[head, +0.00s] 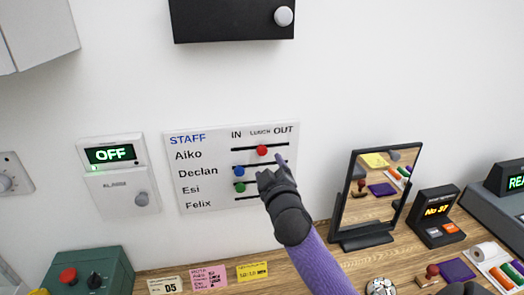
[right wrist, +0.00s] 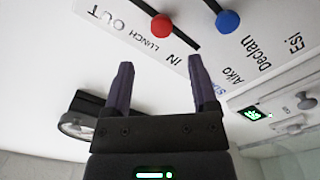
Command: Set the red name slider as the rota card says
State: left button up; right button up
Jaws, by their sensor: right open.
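The white staff board (head: 218,150) hangs on the wall with names at left and IN, LUNCH and OUT along the top. The red slider (head: 262,150) is on Aiko's row, under LUNCH; it also shows in the right wrist view (right wrist: 161,24). The rota card (head: 209,278) is pink and stands at the table's back; its small lines are unreadable. My right gripper (head: 272,168) is open and empty, in front of the board. In the right wrist view its fingertips (right wrist: 160,62) are apart, with the red slider beyond them. Felix's slider is hidden. My left gripper is not in view.
The blue slider (head: 239,171) and green slider (head: 240,187) sit under IN, close below the red one. An alarm panel (head: 118,178) is left of the board. A framed mirror (head: 339,205) stands at right. A black box (head: 225,22) is above.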

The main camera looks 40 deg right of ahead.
aim_at(263, 152)
jog(key=x, duration=0.7)
jog(key=shift+f, duration=0.2)
grip_shut()
dwell(1.0)
